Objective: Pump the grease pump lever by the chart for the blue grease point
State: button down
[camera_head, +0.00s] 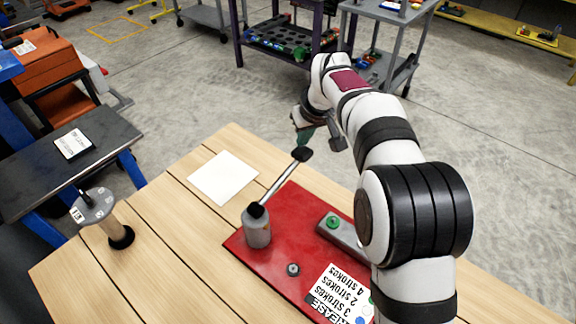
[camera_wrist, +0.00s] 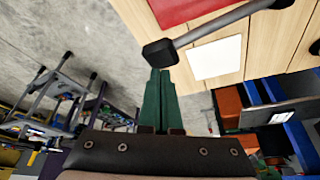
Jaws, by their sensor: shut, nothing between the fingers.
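The grease pump (camera_head: 257,229) is a grey cylinder with a black top on the red plate (camera_head: 262,262). Its lever (camera_head: 279,182) slants up to the right and ends in a black knob (camera_head: 302,154), also in the wrist view (camera_wrist: 160,52). My gripper (camera_head: 304,136) is at the knob, its green fingers (camera_wrist: 160,72) shut and empty. The fingertips overlap the knob's edge in the wrist view; I cannot tell whether they touch. The chart (camera_head: 338,293) is upside down, reading 3, 2 and 4 strokes. Coloured dots sit beside it, partly hidden by my arm.
A grey block (camera_head: 345,237) with a green button lies on the red plate, near a small grey knob (camera_head: 293,269). A white sheet (camera_head: 223,177) lies on the wooden table (camera_head: 165,235). A round-topped post (camera_head: 95,207) stands at left. Carts are behind.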

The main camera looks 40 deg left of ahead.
jog(key=shift+s+f, duration=0.1)
jog(key=shift+f, duration=3.75)
notch_tip(320, 180, up, 15)
jog(key=shift+f, duration=0.1)
send_over(302, 161)
jog(key=w+a, duration=0.1)
jog(key=w, duration=0.1)
jog(key=shift+a+f, duration=0.1)
jog(key=shift+f, duration=3.45)
notch_tip(302, 161, up, 7)
